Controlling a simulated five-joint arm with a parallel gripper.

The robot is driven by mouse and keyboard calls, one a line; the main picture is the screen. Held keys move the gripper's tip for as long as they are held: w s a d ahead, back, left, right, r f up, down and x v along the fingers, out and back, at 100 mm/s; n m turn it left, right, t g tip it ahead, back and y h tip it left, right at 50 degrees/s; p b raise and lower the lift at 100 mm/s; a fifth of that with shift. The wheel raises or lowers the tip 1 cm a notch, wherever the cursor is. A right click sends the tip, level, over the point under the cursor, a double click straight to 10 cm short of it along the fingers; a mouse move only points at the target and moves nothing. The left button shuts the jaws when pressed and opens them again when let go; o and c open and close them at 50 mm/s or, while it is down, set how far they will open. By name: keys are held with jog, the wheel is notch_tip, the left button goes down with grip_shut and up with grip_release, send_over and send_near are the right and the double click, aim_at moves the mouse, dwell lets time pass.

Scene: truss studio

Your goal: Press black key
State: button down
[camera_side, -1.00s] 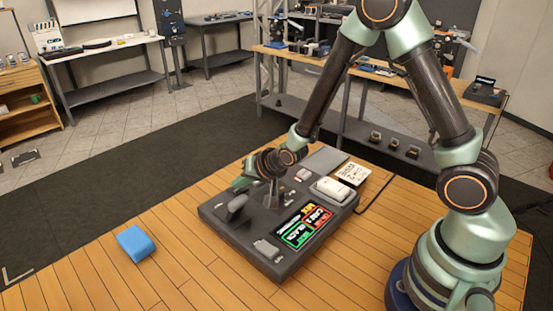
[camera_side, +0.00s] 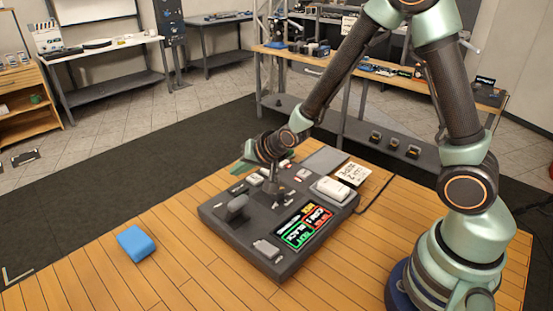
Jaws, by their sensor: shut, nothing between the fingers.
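The dark grey console (camera_side: 275,262) lies on the wooden table. My gripper (camera_side: 272,186) is shut and points down over the console's middle. I cannot tell whether its tip touches the surface. A row of small pale keys runs along the console's far side, with one pale key (camera_side: 255,179) just left of my gripper. I cannot make out a black key for certain; part of the row is hidden behind my gripper. A dark raised lever or block (camera_side: 237,207) stands at the console's left. A lit display (camera_side: 303,224) with green, red and yellow text is at the front right.
A white box-like part (camera_side: 333,188) sits on the console's right, with a paper card (camera_side: 351,173) beyond it. A blue block (camera_side: 136,243) lies on the table (camera_side: 175,275) at the left. The front left tabletop is mostly clear.

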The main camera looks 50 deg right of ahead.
jog(key=shift+r, duration=1.25)
jog(key=shift+r, duration=0.1)
jog(key=s+d+r+n+g, duration=0.1)
jog(key=s+r+n, duration=0.3)
jog(key=s, duration=0.5)
jog(key=s+d+r+n+g+h, duration=0.1)
jog(key=s+d+r+n+g, duration=0.1)
jog(key=s+r, duration=0.7)
jog(key=shift+s+d+r+n+g, duration=0.3)
jog(key=shift+s+d+n, duration=0.45)
jog(key=shift+d+n, duration=0.2)
jog(key=shift+w, duration=0.1)
